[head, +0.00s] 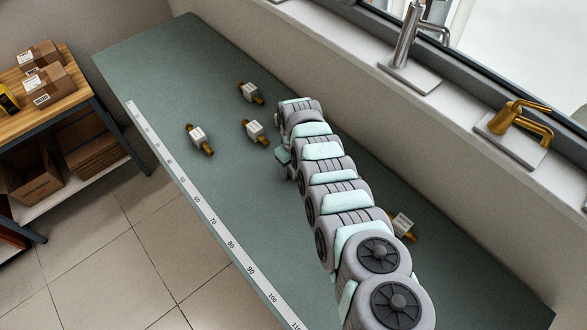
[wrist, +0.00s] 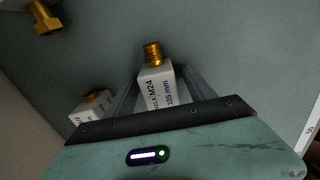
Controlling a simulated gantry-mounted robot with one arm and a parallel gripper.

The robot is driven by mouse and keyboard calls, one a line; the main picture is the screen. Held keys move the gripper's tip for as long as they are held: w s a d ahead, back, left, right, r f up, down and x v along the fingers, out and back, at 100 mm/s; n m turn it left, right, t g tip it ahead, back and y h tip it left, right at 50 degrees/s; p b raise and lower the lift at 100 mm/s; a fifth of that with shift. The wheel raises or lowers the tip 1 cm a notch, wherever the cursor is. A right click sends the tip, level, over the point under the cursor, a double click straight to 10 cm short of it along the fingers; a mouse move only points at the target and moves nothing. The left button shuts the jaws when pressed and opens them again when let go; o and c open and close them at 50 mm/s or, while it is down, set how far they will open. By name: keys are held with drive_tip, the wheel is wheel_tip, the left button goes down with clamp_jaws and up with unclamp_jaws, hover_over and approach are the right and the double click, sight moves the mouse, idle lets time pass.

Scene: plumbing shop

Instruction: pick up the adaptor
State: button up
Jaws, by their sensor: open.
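Several adaptors, each a white labelled block with brass threaded ends, lie on the green bench: one far (head: 251,92), one at the left (head: 199,137), one near my arm's end (head: 255,131), and one to the right of my arm (head: 403,225). In the wrist view, my gripper (wrist: 158,76) is open. An adaptor (wrist: 155,88) marked M24 and 105 mm shows between its fingers, brass end pointing away; I cannot tell whether they touch it. A second adaptor (wrist: 90,107) is just left of the fingers. My fingers are hidden in the head view.
A brass fitting (wrist: 45,18) shows at the wrist view's upper left. A measuring strip (head: 212,220) runs along the bench's left edge. A sill with a steel tap (head: 409,45) and a brass tap (head: 515,122) borders the right. The bench's far end (head: 165,58) is clear.

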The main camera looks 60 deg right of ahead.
drive_tip(key=shift+c, duration=0.3)
clamp_jaws()
idle(0.4)
